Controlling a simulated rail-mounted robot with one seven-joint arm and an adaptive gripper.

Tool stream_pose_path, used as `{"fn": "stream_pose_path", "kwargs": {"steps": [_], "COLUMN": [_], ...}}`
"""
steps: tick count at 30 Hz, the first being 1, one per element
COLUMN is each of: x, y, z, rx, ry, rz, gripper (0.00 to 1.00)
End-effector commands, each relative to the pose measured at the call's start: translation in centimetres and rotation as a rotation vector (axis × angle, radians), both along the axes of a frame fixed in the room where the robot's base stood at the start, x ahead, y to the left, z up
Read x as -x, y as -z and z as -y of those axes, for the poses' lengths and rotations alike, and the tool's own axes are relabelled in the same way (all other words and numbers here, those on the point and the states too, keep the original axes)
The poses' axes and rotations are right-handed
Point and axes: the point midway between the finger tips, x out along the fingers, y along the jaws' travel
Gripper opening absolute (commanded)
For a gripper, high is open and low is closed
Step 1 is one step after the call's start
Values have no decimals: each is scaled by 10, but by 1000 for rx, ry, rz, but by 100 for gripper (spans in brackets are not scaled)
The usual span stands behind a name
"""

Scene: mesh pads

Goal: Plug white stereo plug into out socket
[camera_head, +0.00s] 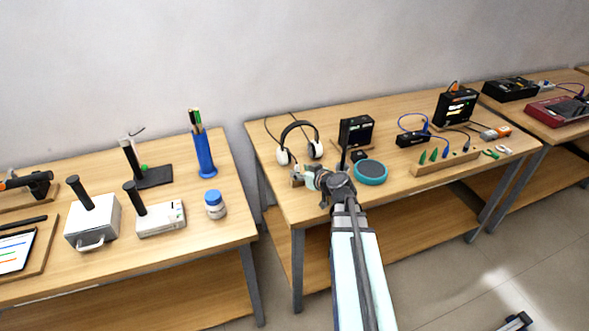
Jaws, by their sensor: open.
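My gripper (306,174) is at the left part of the middle table, its tips pointing left. It is open, and its fingers are small in view. White and black headphones (301,138) stand just behind it, with a thin dark cable beside them. A small wooden block (297,181) is at the gripper's tips; I cannot tell whether they touch. A black box with a screen (356,131) stands to the right of the headphones. I cannot make out the white stereo plug or the out socket; either may be too small or hidden by my gripper.
A round teal-rimmed pad (371,172) lies right of my wrist. Farther right are a wooden rack (445,164), a black device (455,106) and blue cables. The left table (240,228) holds a blue pen cup (203,150) and a blue-capped jar (215,205). A gap separates the tables.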

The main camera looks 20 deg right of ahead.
Motion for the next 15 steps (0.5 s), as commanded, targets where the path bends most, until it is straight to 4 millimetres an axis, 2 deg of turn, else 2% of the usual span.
{"fn": "stream_pose_path", "kwargs": {"steps": [2,6,14,15], "x": [-11,-25,-25,-25], "y": [-3,6,10,10], "z": [3,7,7,7], "rx": [-3,-2,0,0], "ry": [3,9,11,11], "rz": [-2,0,0,0], "gripper": [50,50,50,43]}}
